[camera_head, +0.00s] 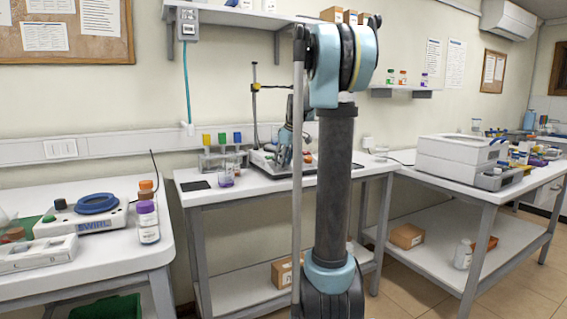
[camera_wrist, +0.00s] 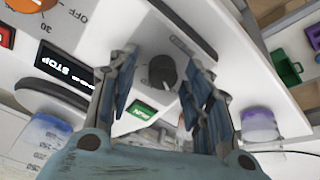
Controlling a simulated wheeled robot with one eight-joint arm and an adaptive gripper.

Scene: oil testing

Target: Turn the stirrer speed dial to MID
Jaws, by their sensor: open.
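The dark round dial (camera_wrist: 162,72) is on the pale front panel of the stirrer (camera_wrist: 202,62) in the wrist view. Its pointer setting is too small to read. My gripper (camera_wrist: 158,84) is open, with its blue-grey fingers to the left and right of the dial; I cannot tell whether they touch it. A green button (camera_wrist: 140,108) sits below the dial, and a dark display (camera_wrist: 64,72) reading STOP is to the left. In the head view, the stirrer (camera_head: 262,158) stands on the middle bench, with my gripper (camera_head: 285,155) over it, partly hidden by my arm.
An orange knob (camera_wrist: 38,4) marked OFF and 30 and a red button (camera_wrist: 6,38) lie farther left on the panel. A purple-topped container (camera_wrist: 259,124) stands at right. In the head view, a rack of coloured-top bottles (camera_head: 222,160) and a beaker (camera_head: 225,179) stand left of the stirrer.

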